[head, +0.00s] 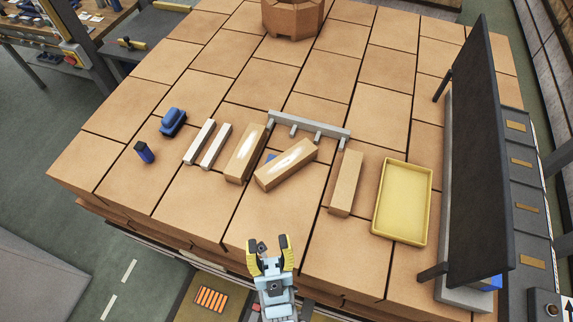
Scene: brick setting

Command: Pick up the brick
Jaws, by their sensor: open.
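Several tan bricks lie on the large tiled block surface in the head view. The left brick (246,153) has a pale patch on top and lies slanted. The middle brick (286,164) also has a pale patch and is turned more crosswise. The right brick (346,183) is plain and stands apart from the others. My gripper (268,244) is open and empty at the near edge of the surface, below the bricks in the picture and apart from them. Which brick is meant, I cannot tell.
Two white bars (207,144) lie left of the bricks. A grey rack (334,131) with pegs lies behind them. A yellow tray (429,207) is to the right, near a tall dark panel (480,150). Blue objects (173,122) sit at left. The back tiles are mostly clear.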

